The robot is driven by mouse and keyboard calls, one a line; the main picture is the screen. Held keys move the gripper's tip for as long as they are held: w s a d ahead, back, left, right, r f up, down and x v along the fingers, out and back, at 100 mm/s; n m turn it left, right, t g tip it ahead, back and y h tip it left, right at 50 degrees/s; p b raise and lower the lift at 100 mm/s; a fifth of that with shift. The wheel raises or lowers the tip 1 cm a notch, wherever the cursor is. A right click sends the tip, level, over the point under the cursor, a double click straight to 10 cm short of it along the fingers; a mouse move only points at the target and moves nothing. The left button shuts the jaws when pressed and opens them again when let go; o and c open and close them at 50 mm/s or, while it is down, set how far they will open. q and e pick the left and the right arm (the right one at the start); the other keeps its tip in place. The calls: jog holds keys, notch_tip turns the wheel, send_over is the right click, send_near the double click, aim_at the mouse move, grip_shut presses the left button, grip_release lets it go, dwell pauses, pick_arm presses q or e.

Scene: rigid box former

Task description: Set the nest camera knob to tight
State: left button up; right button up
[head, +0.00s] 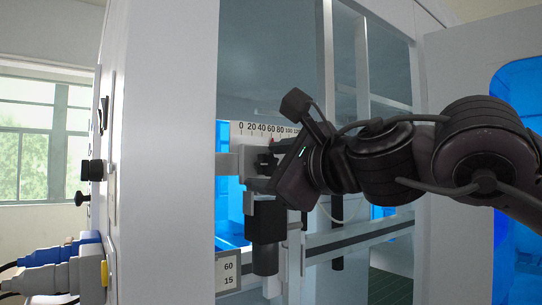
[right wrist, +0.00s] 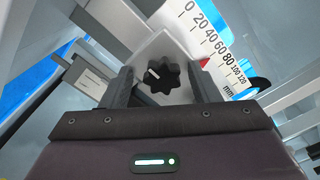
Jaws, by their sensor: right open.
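The black star-shaped knob (right wrist: 161,79) with a white pointer mark sits on a light grey block (right wrist: 165,48) in the right wrist view. Its pointer lies toward the upper left of the knob. My right gripper (right wrist: 158,72) is open, with one finger on each side of the knob; I cannot tell whether either touches it. In the head view my right gripper (head: 262,165) reaches in from the right to the mount below the scale, and the knob is hard to make out there. A black cylinder (head: 266,238), perhaps the camera, hangs below. My left gripper is not in view.
A white millimetre scale (head: 262,129) with a red pointer runs above the mount. A label reading 60 and 15 (head: 228,271) is at the lower left. Grey frame bars (head: 355,238) and the cabinet's wall (head: 165,150) border the opening.

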jog(key=shift+s+d, duration=0.1)
jog(key=shift+s+d+r, duration=0.1)
jog(key=shift+s+d, duration=0.05)
jog(key=shift+d, duration=0.05)
jog(key=shift+s+d, duration=0.1)
jog(key=shift+s, duration=0.05)
jog(key=shift+c, duration=1.9)
jog(key=c, duration=0.5)
jog(key=shift+c, duration=0.4)
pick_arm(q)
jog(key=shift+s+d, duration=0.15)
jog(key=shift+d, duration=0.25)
